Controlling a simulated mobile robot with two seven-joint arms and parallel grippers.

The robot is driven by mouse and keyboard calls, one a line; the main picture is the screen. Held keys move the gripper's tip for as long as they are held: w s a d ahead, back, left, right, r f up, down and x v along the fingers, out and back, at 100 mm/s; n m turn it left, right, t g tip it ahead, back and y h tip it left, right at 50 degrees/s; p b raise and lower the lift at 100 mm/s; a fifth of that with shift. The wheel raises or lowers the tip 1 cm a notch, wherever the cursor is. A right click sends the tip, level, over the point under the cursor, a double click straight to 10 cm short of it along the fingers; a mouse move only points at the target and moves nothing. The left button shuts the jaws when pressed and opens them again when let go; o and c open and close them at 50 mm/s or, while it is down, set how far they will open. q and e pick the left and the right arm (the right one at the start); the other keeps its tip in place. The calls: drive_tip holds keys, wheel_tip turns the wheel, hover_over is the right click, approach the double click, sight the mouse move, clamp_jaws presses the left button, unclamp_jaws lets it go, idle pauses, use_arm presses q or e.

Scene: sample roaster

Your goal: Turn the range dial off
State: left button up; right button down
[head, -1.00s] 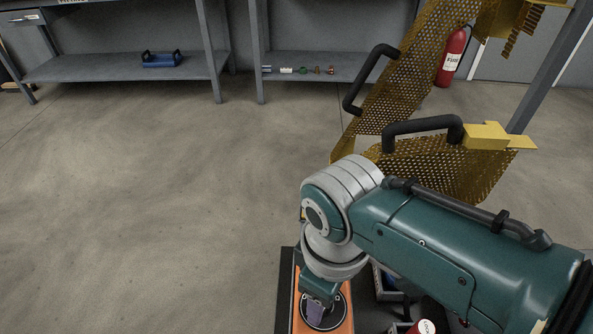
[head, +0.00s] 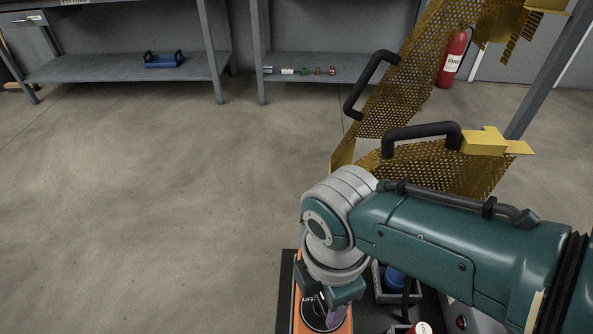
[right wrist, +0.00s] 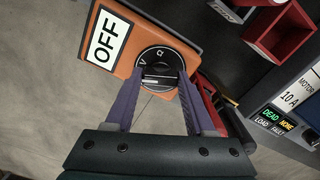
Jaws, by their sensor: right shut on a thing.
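The range dial (right wrist: 157,60) is a round black dial on an orange meter (right wrist: 150,22). Marks like V and Ω show on its face in the right wrist view. My right gripper (right wrist: 158,78) has its purple fingers shut on the dial's knob, which is partly hidden between them. A white label reading OFF (right wrist: 108,37) is on the meter beside the dial. In the head view my right gripper (head: 334,314) is over the dial (head: 310,313), covering part of it. Which mark the knob points to cannot be told. My left gripper is not in view.
Red bins (right wrist: 280,33) and a panel with DEAD and DONE lamps (right wrist: 278,118) lie right of the meter. Yellow perforated guards with black handles (head: 425,135) stand behind my right arm. The floor to the left is clear.

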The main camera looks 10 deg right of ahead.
drive_tip(key=n, duration=0.4)
drive_tip(key=shift+n, duration=1.3)
drive_tip(key=shift+c, duration=1.2)
unclamp_jaws()
